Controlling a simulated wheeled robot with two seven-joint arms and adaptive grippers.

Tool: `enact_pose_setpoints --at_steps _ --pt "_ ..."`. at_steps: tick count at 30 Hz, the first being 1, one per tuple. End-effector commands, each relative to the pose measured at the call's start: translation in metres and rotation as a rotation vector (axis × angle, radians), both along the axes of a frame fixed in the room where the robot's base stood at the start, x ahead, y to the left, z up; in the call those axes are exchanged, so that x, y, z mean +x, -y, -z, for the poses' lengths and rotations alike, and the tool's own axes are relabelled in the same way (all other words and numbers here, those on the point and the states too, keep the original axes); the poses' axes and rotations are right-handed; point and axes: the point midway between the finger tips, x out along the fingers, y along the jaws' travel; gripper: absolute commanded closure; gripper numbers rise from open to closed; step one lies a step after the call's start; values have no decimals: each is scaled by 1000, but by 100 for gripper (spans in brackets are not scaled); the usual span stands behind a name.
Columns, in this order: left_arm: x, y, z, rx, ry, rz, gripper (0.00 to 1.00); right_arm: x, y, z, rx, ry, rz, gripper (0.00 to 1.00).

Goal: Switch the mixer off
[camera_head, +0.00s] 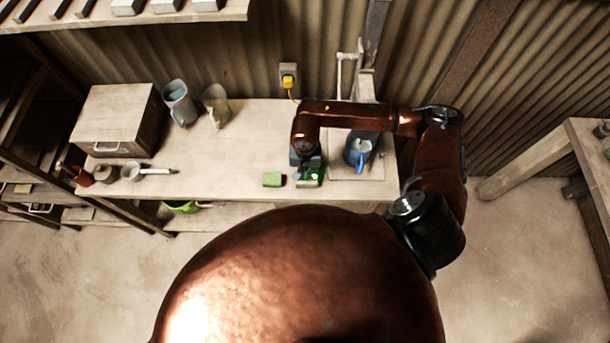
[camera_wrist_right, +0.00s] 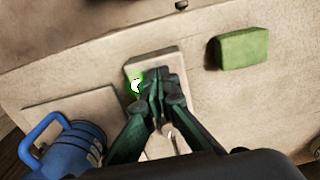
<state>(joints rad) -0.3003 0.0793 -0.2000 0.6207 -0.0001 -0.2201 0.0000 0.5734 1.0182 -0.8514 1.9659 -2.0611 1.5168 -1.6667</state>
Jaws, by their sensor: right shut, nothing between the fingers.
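A pale switch box (camera_wrist_right: 146,66) with a lit green light (camera_wrist_right: 136,85) lies under my right gripper (camera_wrist_right: 160,88) in the wrist view. The gripper is shut and empty, pointing down with its tips over the box beside the light; whether they touch cannot be told. The fingers hide part of the box. In the head view my right gripper (camera_head: 308,172) is over the bench near its front edge, with a green glow beside it. A blue vessel with a handle (camera_head: 357,154) stands right of it on a square board; it also shows in the wrist view (camera_wrist_right: 72,150). My left gripper is not in view.
A green block (camera_head: 273,180) lies just left of the box. Two jugs (camera_head: 179,102), a drawer box (camera_head: 115,115) and small pots (camera_head: 104,173) stand on the bench's left. A yellow plug (camera_head: 289,82) is in the wall. The bench middle is clear.

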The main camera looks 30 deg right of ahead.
Motion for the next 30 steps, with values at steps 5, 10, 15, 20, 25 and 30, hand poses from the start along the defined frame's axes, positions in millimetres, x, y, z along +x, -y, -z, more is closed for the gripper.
enact_pose_setpoints --at_steps 5,10,15,20,25,30 --pt "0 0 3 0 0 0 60 0 0 3 0 0 0 100" --pt "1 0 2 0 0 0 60 0 0 1 -1 1 0 100" --pt "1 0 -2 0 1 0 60 1 1 -9 -1 2 0 100" --pt "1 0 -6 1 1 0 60 1 1 -22 -1 2 0 100" --pt "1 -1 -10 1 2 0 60 0 0 -34 0 2 -1 100" --pt "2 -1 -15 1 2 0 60 0 0 -48 -1 1 0 100"
